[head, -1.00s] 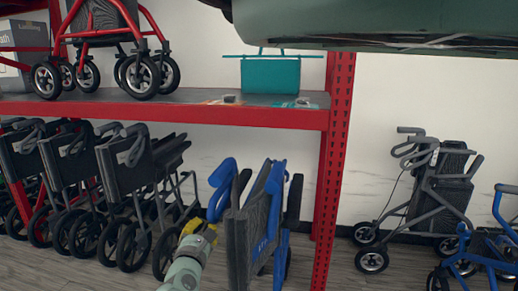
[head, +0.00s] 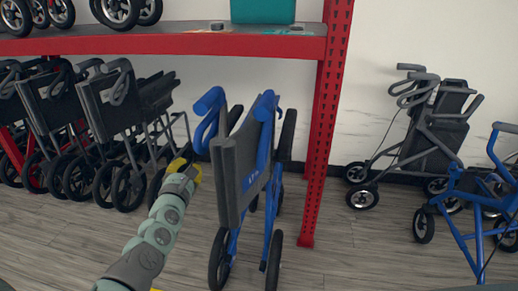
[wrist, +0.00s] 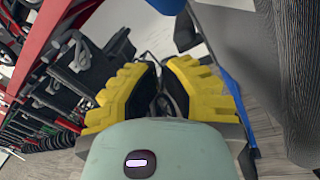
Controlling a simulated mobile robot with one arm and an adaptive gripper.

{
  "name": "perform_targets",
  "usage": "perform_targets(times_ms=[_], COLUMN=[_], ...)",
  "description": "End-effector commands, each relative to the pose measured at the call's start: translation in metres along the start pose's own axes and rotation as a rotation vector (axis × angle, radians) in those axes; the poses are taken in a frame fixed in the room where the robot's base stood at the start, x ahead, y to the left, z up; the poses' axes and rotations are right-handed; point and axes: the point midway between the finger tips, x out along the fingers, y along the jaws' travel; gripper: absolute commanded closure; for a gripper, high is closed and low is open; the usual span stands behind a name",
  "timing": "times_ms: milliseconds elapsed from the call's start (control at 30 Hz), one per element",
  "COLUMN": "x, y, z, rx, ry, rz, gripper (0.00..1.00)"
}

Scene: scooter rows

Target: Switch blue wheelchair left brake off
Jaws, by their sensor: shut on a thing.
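The folded blue wheelchair (head: 235,175) stands upright on the floor in the middle of the head view, with a dark grey back and blue frame. In the wrist view its dark fabric (wrist: 285,70) and a blue frame part (wrist: 232,85) fill the right side. My gripper (head: 186,166) is at the wheelchair's left side in the picture. In the wrist view its yellow fingers (wrist: 163,78) are closed around a thin dark part, which looks like the brake lever. The fingers hide most of it, so its position cannot be told.
Several folded grey wheelchairs (head: 105,105) stand close at the left. A red shelf (head: 190,45) with a red post (head: 325,120) is behind. A grey rollator (head: 430,140) and a blue rollator (head: 465,205) stand at the right. The floor (head: 350,250) between is clear.

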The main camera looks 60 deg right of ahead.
Motion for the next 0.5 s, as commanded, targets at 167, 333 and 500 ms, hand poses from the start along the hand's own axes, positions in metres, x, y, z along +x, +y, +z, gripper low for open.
perform_targets(times_ms=[167, 333, 500], x=[-0.032, -0.058, -0.080], y=[0.001, 0.001, 0.000], z=[0.004, 0.003, 0.001], rx=[-0.001, 0.000, -0.001], ry=[0.003, 0.002, 0.003], rz=[-0.005, -0.001, -0.002], gripper=[1.00, 1.00, 1.00])
